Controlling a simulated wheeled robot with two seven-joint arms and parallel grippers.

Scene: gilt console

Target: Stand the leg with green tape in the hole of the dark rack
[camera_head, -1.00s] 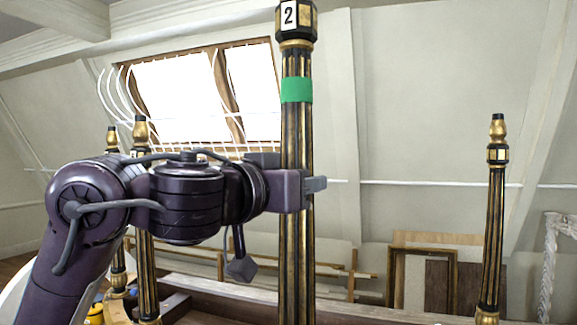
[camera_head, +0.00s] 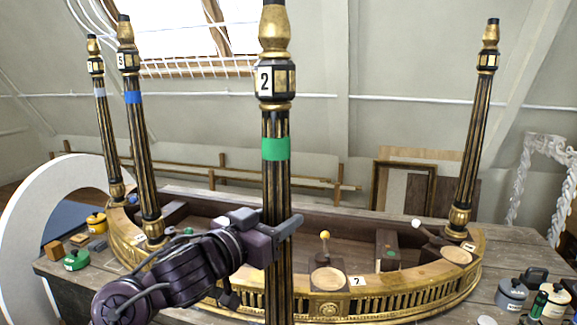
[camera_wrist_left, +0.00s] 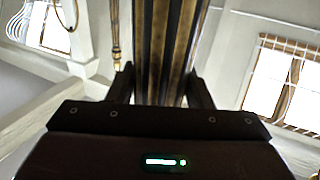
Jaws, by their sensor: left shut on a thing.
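The leg with green tape (camera_head: 276,185) is black and gold, with a green band and a label "2" near its top. It stands close to upright in the middle of the head view; its lower end is out of frame. My left gripper (camera_head: 276,232) is shut around its shaft below the tape. In the left wrist view the fluted shaft (camera_wrist_left: 172,50) sits between the two fingers of my left gripper (camera_wrist_left: 160,88). I cannot make out the dark rack in either view. My right gripper is not in view.
A curved gilt console frame (camera_head: 400,300) lies on a wooden table behind the held leg. Blue-taped (camera_head: 140,150), white-taped (camera_head: 107,130) and right-hand (camera_head: 475,140) legs stand on it. Small pots (camera_head: 512,293) crowd the right; a green tape roll (camera_head: 77,260) is at left.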

